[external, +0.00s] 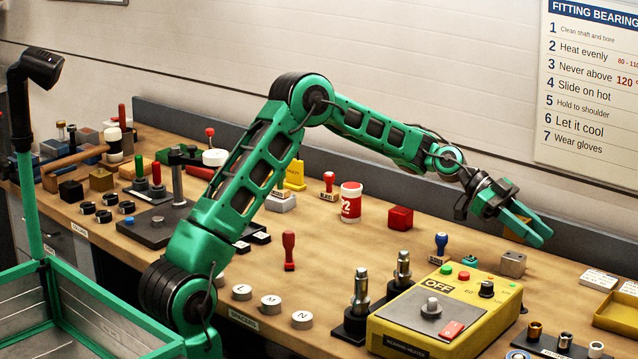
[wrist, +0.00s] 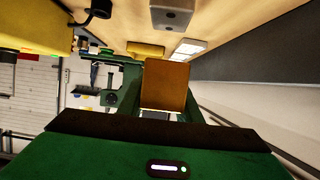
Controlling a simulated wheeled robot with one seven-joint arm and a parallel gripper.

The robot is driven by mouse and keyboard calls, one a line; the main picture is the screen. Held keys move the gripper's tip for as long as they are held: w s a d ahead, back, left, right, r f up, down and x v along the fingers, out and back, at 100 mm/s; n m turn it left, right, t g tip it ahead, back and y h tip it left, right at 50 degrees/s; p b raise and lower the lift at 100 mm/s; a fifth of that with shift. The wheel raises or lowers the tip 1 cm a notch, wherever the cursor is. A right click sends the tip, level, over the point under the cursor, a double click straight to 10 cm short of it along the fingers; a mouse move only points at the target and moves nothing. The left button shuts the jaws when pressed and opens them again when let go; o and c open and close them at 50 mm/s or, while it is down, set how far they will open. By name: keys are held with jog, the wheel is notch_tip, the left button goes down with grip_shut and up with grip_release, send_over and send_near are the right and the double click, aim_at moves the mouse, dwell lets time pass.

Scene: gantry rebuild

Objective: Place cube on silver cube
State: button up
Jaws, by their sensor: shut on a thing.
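My gripper (external: 528,228) is shut on a brown-orange cube (wrist: 165,86), held between its green fingers in the wrist view. In the external view, part of the held cube (external: 513,232) shows between the fingers, above the bench. The silver cube (external: 513,264) is a small grey block with dark holes, standing on the bench below my gripper and behind the yellow heater. It also shows as a grey block (wrist: 172,14) at the top of the wrist view. The held cube is apart from it.
The yellow heater box (external: 447,312) stands in front of the silver cube. A blue-handled stamp (external: 441,246) is to its left; white labelled blocks (external: 598,280) and a yellow tray (external: 618,312) are to its right. A red cube (external: 400,217) sits further left. The grey back rail (external: 580,243) runs behind.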

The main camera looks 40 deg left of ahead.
jog(key=shift+d+f, duration=0.1)
jog(key=shift+f, duration=1.95)
jog(key=shift+f, duration=0.1)
jog(key=o, duration=1.2)
jog(key=v, duration=1.2)
